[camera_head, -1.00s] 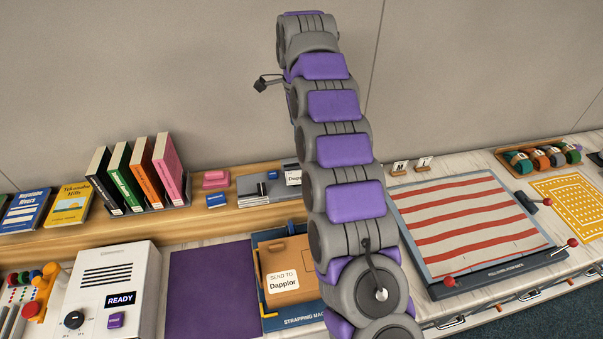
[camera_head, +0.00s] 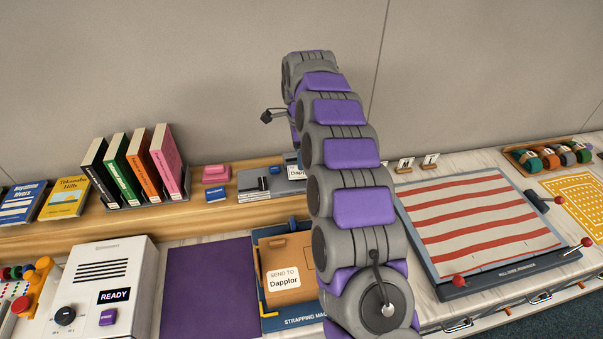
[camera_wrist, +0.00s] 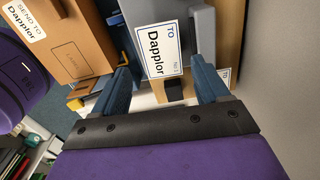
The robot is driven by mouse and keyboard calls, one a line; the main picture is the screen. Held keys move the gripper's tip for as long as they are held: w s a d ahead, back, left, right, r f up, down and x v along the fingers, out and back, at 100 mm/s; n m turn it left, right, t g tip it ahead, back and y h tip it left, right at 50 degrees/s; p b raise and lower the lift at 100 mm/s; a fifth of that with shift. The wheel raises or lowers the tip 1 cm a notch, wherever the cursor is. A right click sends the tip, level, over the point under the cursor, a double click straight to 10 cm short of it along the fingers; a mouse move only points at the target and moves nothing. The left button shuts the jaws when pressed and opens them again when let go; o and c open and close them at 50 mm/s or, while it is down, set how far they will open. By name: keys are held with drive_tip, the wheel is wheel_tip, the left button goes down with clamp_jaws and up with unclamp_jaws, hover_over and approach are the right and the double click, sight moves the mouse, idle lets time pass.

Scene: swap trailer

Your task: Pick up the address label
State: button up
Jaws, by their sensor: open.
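The address label (camera_wrist: 163,50) is a white card with a blue border reading "TO Dapplor" in the wrist view. It lies against a grey block. In the head view the label (camera_head: 296,172) shows partly at the shelf edge, the rest hidden behind my arm. My gripper (camera_wrist: 160,66) is open, its two blue fingers to either side of the label in the picture. I cannot tell whether they touch it. My gripper is hidden in the head view.
A brown package (camera_head: 290,258) marked "SEND TO Dapplor" lies on a blue strapping machine (camera_head: 290,324). Upright books (camera_head: 130,165) stand on the wooden shelf at left. A purple mat (camera_head: 210,290) is bare. A wall rises close behind the shelf.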

drive_tip(key=f+b, duration=0.1)
drive_tip(key=f, duration=0.4)
drive_tip(key=shift+w+d+f+b, duration=0.15)
drive_tip(key=shift+w+b, duration=0.05)
drive_tip(key=shift+b, duration=0.2)
drive_tip(key=c, duration=0.8)
